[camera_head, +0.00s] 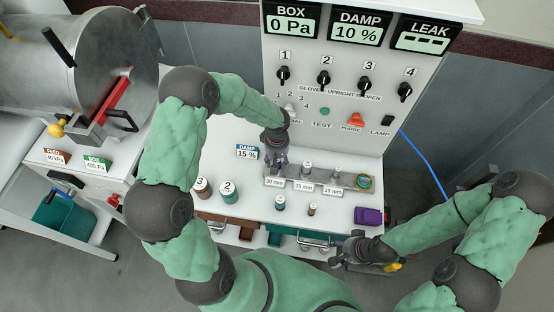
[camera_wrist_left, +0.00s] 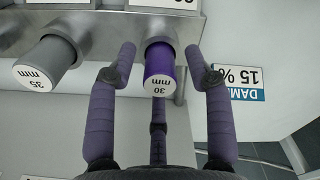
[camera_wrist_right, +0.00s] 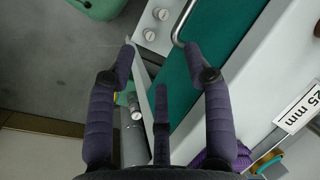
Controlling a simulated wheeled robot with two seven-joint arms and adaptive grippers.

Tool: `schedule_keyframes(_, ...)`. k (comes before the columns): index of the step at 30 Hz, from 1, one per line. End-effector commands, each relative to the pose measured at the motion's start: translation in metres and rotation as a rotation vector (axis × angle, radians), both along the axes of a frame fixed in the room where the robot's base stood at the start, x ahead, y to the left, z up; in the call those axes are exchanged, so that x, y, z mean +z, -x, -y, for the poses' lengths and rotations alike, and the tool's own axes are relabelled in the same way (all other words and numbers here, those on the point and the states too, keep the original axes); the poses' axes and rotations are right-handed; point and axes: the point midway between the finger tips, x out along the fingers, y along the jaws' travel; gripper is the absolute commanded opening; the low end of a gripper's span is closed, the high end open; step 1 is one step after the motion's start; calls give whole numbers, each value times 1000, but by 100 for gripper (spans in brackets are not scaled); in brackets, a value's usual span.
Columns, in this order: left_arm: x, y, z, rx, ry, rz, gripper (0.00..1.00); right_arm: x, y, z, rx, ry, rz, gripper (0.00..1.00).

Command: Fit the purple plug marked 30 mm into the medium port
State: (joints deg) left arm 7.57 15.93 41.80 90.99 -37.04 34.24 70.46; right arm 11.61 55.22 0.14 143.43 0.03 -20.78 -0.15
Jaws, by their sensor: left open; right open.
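The purple plug marked 30 mm (camera_wrist_left: 158,66) sits in the grey rack (camera_wrist_left: 105,30), its labelled end facing my left wrist camera. My left gripper (camera_wrist_left: 168,58) is open, with a finger on each side of the plug and no clear contact. In the head view my left gripper (camera_head: 280,158) comes down over the rack's left end, above the 30 mm label (camera_head: 273,182), and largely hides the plug. My right gripper (camera_head: 370,250) is open and empty by the bench's front edge. I cannot make out which thing is the medium port.
A grey plug marked 35 mm (camera_wrist_left: 42,66) stands beside the purple one. A smaller plug (camera_head: 336,173) stands at the 25 mm label. Numbered bottles (camera_head: 228,192), small vials (camera_head: 280,202) and a purple block (camera_head: 368,216) occupy the bench front. The control panel (camera_head: 340,120) rises behind.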

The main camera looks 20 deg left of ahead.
Motion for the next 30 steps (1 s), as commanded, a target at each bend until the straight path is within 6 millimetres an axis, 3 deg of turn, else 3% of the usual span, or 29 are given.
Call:
schedule_keyframes(5,15,-1,0,0,-1,4,51,5,0,0,0,0,0,51)
schedule_keyframes(18,100,-1,0,0,-1,4,51,13,0,0,0,0,0,51)
schedule_keyframes(24,119,0,0,-1,-1,2,51,15,0,0,0,0,0,51)
schedule_keyframes(30,123,0,0,-1,-1,-1,51,15,0,0,0,0,0,51)
